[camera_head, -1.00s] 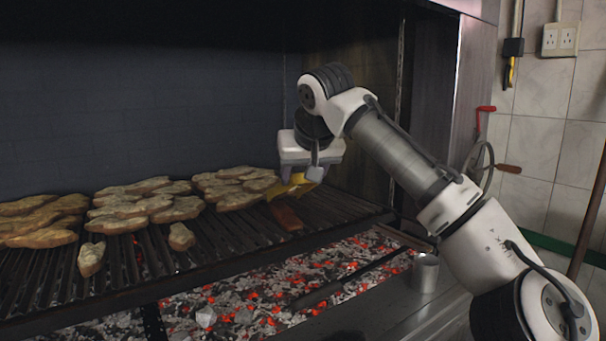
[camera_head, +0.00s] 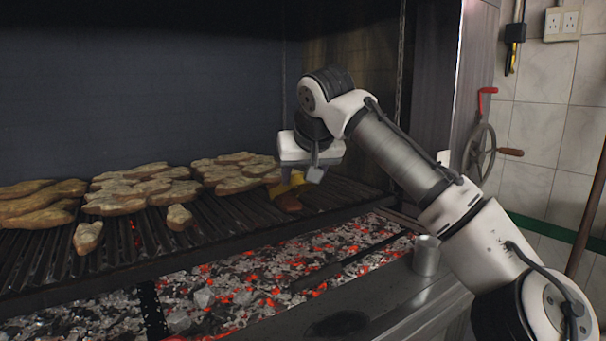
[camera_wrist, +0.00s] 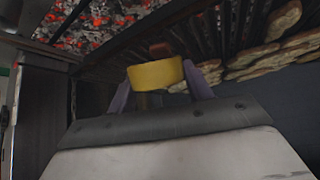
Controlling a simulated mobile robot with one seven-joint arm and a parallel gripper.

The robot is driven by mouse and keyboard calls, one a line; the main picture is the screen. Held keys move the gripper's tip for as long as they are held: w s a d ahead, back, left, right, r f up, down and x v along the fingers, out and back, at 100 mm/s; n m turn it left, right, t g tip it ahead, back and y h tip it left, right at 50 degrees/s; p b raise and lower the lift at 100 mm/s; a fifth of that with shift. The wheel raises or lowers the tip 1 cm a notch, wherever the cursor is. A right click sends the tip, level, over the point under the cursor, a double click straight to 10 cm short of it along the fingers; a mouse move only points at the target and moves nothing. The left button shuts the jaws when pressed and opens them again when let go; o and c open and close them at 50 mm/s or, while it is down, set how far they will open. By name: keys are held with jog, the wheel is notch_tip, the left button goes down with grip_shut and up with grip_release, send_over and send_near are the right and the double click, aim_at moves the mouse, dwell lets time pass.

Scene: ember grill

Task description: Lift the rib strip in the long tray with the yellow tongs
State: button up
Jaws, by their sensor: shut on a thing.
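My gripper (camera_head: 298,172) is over the right end of the grill, shut on the yellow tongs (camera_head: 284,188). In the wrist view, the tongs (camera_wrist: 155,74) show as a yellow band between the two fingers of my gripper (camera_wrist: 160,84). A reddish-brown strip (camera_head: 289,203), probably the rib strip, is at the tongs' lower end, over the grill bars. It also shows in the wrist view (camera_wrist: 161,48), just beyond the yellow band. I cannot tell whether the tongs grip it or only touch it. No long tray can be made out.
Several browned meat pieces (camera_head: 130,190) cover the grill grate (camera_head: 215,232) left of my gripper. Glowing coals (camera_head: 240,290) lie in front and below. A metal cup (camera_head: 426,256) stands on the front ledge. The grill's side wall and a hand wheel (camera_head: 480,152) are to the right.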

grip_shut()
notch_tip(320, 180, up, 11)
jog(key=p, duration=1)
